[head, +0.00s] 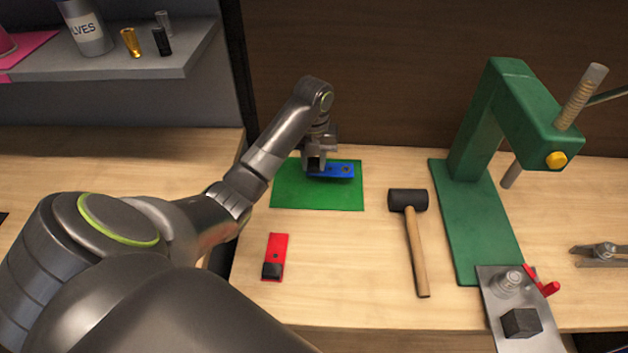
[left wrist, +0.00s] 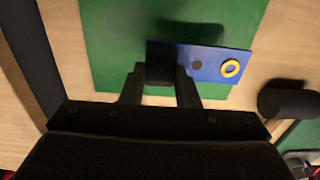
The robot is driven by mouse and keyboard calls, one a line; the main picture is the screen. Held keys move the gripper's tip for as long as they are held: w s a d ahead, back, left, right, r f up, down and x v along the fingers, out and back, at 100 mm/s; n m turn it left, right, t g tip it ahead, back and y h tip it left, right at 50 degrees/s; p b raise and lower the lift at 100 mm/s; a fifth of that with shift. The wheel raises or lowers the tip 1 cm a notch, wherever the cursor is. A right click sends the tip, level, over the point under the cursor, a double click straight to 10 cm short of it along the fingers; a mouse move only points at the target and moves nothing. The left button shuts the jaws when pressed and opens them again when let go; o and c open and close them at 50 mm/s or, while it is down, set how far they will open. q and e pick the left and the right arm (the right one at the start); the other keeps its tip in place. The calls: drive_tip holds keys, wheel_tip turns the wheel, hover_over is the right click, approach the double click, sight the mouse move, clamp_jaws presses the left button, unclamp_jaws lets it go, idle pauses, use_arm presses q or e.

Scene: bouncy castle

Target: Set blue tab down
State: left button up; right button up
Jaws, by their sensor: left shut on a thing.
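The blue tab (head: 338,170) is over the green mat (head: 318,200) near its far edge. It also shows in the left wrist view (left wrist: 212,64), with a yellow ring near one end and a dark spot beside it. My left gripper (head: 316,165) is shut on the tab's dark end block (left wrist: 160,63). The mat (left wrist: 115,45) lies behind the tab in the left wrist view, and a dark shadow falls on it apart from the tab, so the tab seems held a little above the mat. My right gripper is not in view.
A red tab (head: 276,256) lies on the bench in front of the mat. A mallet (head: 414,240) lies to the mat's right, and a green press (head: 480,180) stands beyond it. A grey shelf (head: 150,65) with small items is at upper left.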

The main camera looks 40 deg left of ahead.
sight(313, 173)
use_arm(q)
drive_tip(key=shift+f, duration=0.8)
wheel_tip(313, 173, down, 3)
drive_tip(key=shift+r, duration=0.15)
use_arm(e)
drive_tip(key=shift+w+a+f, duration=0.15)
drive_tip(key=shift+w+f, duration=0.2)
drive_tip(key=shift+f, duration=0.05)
use_arm(q)
drive_tip(key=shift+f, duration=0.2)
drive_tip(key=o, duration=1.1)
drive_tip(key=shift+c, duration=0.2)
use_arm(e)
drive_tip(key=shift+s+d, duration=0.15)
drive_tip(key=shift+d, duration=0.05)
use_arm(q)
drive_tip(key=shift+r, duration=0.1)
